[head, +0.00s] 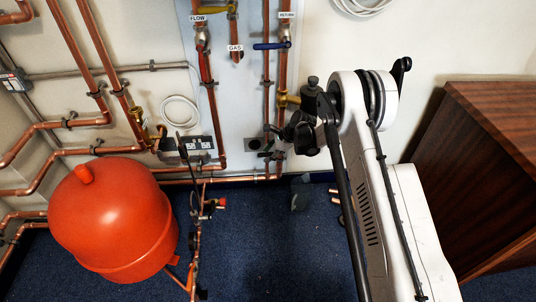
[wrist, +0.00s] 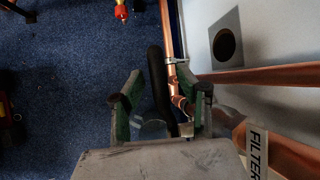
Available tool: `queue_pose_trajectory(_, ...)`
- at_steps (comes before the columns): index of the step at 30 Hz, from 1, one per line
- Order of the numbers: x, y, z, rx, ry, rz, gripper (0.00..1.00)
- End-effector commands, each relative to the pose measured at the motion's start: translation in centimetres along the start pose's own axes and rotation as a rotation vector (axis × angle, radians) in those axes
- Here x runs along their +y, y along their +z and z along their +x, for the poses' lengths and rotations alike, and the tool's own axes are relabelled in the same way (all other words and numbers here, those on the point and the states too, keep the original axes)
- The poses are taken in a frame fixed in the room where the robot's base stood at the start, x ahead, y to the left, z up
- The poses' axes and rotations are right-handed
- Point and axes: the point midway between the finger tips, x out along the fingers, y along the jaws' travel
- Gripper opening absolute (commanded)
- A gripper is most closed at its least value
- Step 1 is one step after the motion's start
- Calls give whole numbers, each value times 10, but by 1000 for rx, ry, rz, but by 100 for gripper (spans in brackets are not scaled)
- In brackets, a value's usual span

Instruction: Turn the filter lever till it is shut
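My gripper (wrist: 160,74) shows in the wrist view with its two green-lined fingers spread apart. A long black handle (wrist: 156,66), which looks like the filter lever, lies between the fingers, beside a vertical copper pipe. Gaps show between it and both fingers, so I see no grip on it. A white FILTER label (wrist: 257,147) is at the lower right of that view. In the head view my gripper (head: 277,146) is at the lower part of the right-hand pipes; the lever cannot be made out there.
A blue lever (head: 271,46) and a yellow lever (head: 217,9) sit higher on the pipework. A red vessel (head: 112,218) stands at left, and a wooden cabinet (head: 480,165) at right. Copper pipes run close to my gripper. Blue carpet (head: 255,235) is mostly clear below.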

Motion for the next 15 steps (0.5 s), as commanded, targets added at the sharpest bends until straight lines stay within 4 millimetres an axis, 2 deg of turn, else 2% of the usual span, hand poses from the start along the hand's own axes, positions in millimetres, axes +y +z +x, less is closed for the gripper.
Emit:
queue_pose_trajectory(5,0,0,-20,0,0,0,34)
queue_pose_trajectory(15,0,0,-85,0,-2,2,34)
